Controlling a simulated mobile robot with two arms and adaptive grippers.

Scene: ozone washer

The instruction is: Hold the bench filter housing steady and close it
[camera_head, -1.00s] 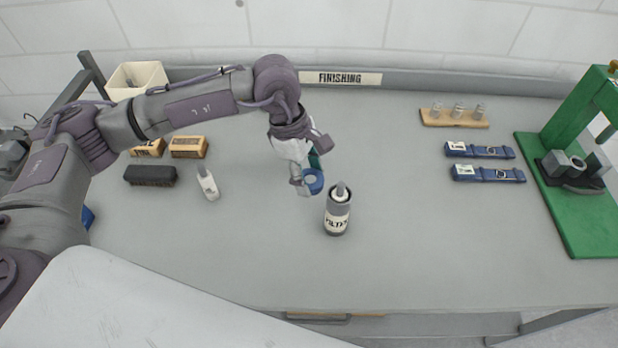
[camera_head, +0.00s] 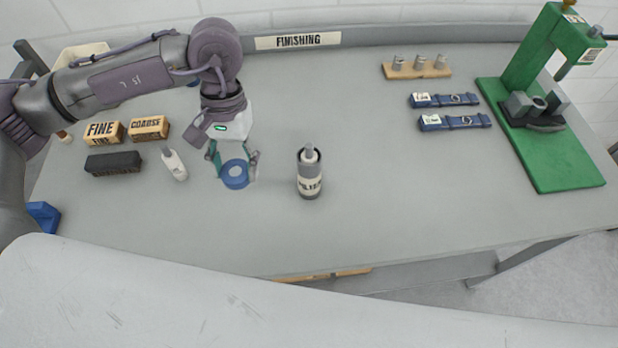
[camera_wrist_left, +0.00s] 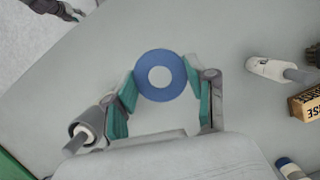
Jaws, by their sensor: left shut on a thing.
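The filter housing (camera_head: 310,185) stands upright on the bench, a dark grey cup with a pale label and a grey core rising from its open top. It also shows at lower left in the left wrist view (camera_wrist_left: 87,132). My left gripper (camera_head: 234,172) is shut on a blue ring-shaped cap (camera_head: 235,175), held to the left of the housing and apart from it. In the left wrist view the cap (camera_wrist_left: 160,75) sits between the fingertips, its pale round centre facing the camera. A small dark part at that view's top left may be my right gripper; its jaws are unclear.
Left of the gripper are a white bottle (camera_head: 174,164), a dark brush-like block (camera_head: 113,163) and FINE (camera_head: 104,132) and COARSE (camera_head: 149,128) boxes. Two blue strips (camera_head: 455,121), a peg rack (camera_head: 417,70) and a green press (camera_head: 545,140) stand right. Bench around the housing is clear.

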